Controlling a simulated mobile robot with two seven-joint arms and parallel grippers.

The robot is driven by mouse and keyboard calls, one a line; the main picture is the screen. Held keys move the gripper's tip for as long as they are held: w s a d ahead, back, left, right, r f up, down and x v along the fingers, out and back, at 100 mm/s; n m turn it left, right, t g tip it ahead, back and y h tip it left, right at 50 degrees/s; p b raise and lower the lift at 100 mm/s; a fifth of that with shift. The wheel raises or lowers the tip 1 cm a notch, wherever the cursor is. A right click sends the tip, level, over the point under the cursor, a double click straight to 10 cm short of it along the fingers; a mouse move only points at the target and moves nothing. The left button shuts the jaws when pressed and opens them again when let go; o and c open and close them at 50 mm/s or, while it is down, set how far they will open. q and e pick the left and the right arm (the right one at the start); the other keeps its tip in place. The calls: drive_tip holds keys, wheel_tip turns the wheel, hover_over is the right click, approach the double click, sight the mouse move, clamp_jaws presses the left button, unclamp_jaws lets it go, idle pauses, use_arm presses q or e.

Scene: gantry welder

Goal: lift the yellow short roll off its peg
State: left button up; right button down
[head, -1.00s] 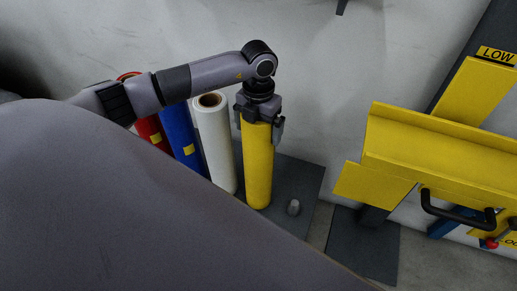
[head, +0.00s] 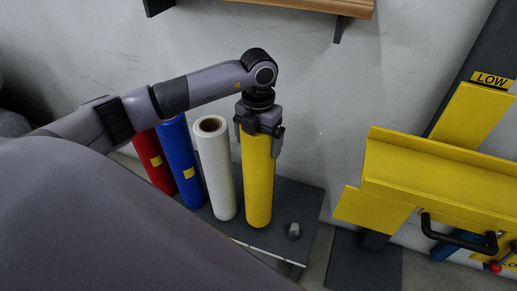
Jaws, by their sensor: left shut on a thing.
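The yellow roll (head: 258,180) stands upright on the dark base plate (head: 296,190), at the right end of a row of rolls. My left gripper (head: 259,128) comes down from above and is shut on the top of the yellow roll. The roll's lower end appears at the plate; I cannot tell whether there is a gap under it. Its peg is hidden by the roll. My right gripper is not in view.
A white roll (head: 217,175) stands close left of the yellow one, with a blue roll (head: 181,165) and a red roll (head: 153,160) beyond. A short bare peg (head: 293,231) is to the right. A yellow metal frame (head: 440,180) with a black handle (head: 455,235) stands farther right.

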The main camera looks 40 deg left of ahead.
use_arm(q)
wheel_tip(320, 180, up, 7)
drive_tip(key=p, duration=0.1)
idle(0.3)
drive_tip(key=shift+d, duration=0.1)
